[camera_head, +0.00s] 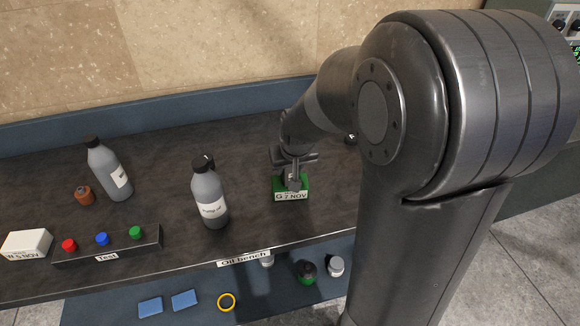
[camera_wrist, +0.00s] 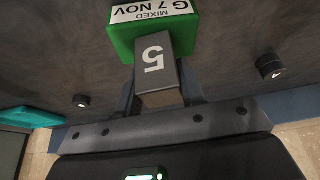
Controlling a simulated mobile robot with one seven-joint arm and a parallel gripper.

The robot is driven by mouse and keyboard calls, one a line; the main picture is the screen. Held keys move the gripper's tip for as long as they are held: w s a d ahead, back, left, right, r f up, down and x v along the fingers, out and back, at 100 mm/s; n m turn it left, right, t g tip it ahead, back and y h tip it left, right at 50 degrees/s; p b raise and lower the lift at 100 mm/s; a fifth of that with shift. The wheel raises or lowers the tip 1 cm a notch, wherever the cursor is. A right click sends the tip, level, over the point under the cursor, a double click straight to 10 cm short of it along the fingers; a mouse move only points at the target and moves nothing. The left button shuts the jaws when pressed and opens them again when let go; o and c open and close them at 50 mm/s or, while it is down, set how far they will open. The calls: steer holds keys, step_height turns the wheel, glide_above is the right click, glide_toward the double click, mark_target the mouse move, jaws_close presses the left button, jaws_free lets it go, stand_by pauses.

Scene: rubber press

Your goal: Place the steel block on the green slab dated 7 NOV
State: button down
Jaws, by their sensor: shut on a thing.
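The green slab (camera_head: 292,195) with the label "G 7 NOV" lies on the dark bench, right of the middle bottle. It also shows at the top of the wrist view (camera_wrist: 122,40), its label reading "MIXED G 7 NOV". The steel block (camera_wrist: 155,65), a grey block marked 5, is between the fingers of my gripper (camera_wrist: 165,98). My gripper (camera_head: 293,178) is shut on the block, right at the slab. In the wrist view the block overlaps the slab; I cannot tell whether it touches the slab's top. In the head view the block is mostly hidden by my gripper.
A grey bottle (camera_head: 209,195) stands close left of the slab, another (camera_head: 108,170) farther left. A Test box with coloured buttons (camera_head: 110,246) and a white block (camera_head: 26,244) lie at the left. A teal slab (camera_wrist: 30,120) and small black pieces (camera_wrist: 270,66) flank my gripper.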

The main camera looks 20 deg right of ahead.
steer(key=c, duration=0.9)
jaws_free()
steer(key=shift+f, duration=0.1)
steer(key=v, duration=1.2)
steer(key=shift+t, duration=0.5)
steer(key=s+r, duration=0.1)
steer(key=s, duration=0.4)
steer(key=s+r, duration=0.1)
steer(key=s, duration=0.5)
steer(key=s+a+r, duration=0.1)
steer(key=s, duration=0.5)
steer(key=shift+s+r, duration=0.15)
steer(key=shift+r, duration=0.05)
